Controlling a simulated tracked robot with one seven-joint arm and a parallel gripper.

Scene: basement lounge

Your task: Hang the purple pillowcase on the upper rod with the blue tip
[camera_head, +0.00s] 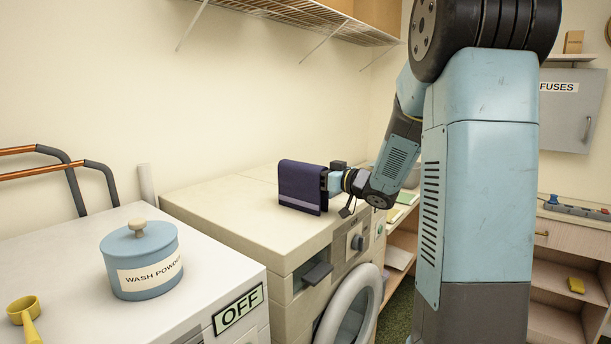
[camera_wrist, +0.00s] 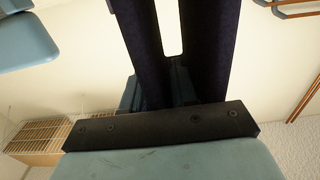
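The purple pillowcase (camera_head: 299,183) is folded over, with a lighter band near its lower edge. It is upright at the top of the beige washing machine (camera_head: 240,208); I cannot tell whether its lower edge touches. My gripper (camera_head: 327,182) is at its right side and looks shut on it. In the wrist view two dark flaps of the pillowcase (camera_wrist: 210,50) rise from the gripper with a gap between them, hiding most of the fingers. The upper copper rod (camera_head: 18,150) and the lower one (camera_head: 35,172) are at the far left. Their tips are out of frame; no blue tip shows.
A blue wash powder tub (camera_head: 145,268) and a yellow scoop (camera_head: 25,315) stand on the white machine (camera_head: 75,255) in front of the rods. A wire shelf (camera_head: 305,18) is on the wall above. The air between pillowcase and rods looks clear.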

